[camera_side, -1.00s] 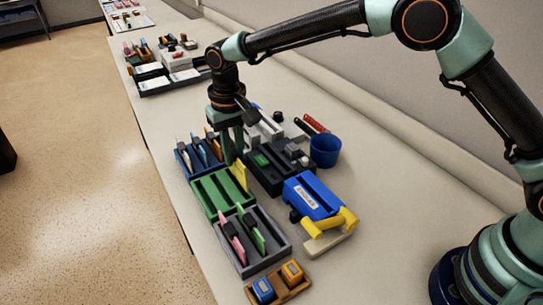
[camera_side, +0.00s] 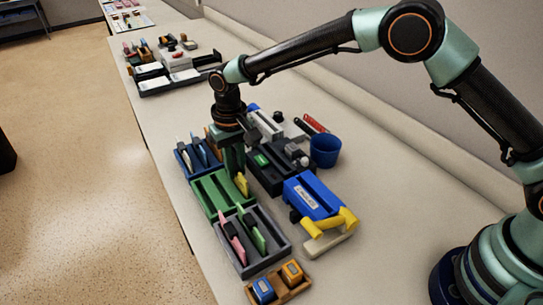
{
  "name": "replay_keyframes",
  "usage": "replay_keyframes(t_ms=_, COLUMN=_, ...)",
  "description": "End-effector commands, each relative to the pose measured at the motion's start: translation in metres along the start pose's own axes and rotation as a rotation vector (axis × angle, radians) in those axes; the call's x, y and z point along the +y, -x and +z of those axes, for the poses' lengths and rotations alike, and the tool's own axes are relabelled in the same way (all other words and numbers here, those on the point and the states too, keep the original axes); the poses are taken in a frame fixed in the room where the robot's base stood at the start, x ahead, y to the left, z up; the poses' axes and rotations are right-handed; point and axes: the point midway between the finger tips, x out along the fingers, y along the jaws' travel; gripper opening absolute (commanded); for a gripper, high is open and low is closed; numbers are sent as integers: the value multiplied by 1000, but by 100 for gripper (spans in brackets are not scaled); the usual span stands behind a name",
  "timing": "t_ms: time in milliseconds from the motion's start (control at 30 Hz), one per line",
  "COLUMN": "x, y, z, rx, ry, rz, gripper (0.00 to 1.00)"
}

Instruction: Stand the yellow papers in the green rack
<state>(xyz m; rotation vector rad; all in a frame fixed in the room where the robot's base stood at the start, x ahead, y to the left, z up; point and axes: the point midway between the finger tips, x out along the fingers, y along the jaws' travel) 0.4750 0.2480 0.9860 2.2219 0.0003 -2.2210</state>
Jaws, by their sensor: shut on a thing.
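The green rack (camera_side: 209,193) stands on the table between a blue rack and a grey rack. The yellow papers (camera_side: 243,184) stand upright at the right end of the green rack, partly hidden behind my gripper. My gripper (camera_side: 234,172) points down over the right part of the green rack and is shut on the yellow papers. I cannot see whether their lower edge touches the slot floor.
The blue rack (camera_side: 183,160) and the grey rack (camera_side: 238,262) hold coloured papers. A dark tray (camera_side: 268,180), a blue cup (camera_side: 325,150), a blue box with a yellow handle (camera_side: 313,196) and a wooden tray (camera_side: 293,290) stand close by. Bare table lies at right.

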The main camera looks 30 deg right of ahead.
Motion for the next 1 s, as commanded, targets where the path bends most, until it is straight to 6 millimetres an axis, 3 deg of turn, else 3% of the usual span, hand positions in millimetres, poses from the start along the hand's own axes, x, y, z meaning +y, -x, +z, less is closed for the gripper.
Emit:
replay_keyframes(t_ms=233, x=0, y=0, z=0, rx=0, ry=0, rz=0, gripper=0)
replay_keyframes(t_ms=267, x=0, y=0, z=0, rx=0, ry=0, rz=0, gripper=31)
replay_keyframes(t_ms=300, x=0, y=0, z=0, rx=0, ry=0, rz=0, gripper=47)
replay_keyframes(t_ms=333, x=0, y=0, z=0, rx=0, ry=0, rz=0, gripper=55)
replay_keyframes(t_ms=667, x=0, y=1, z=0, rx=1, ry=0, rz=0, gripper=55)
replay_keyframes(t_ms=1000, x=0, y=25, z=-1, rx=2, ry=0, rz=-1, gripper=55)
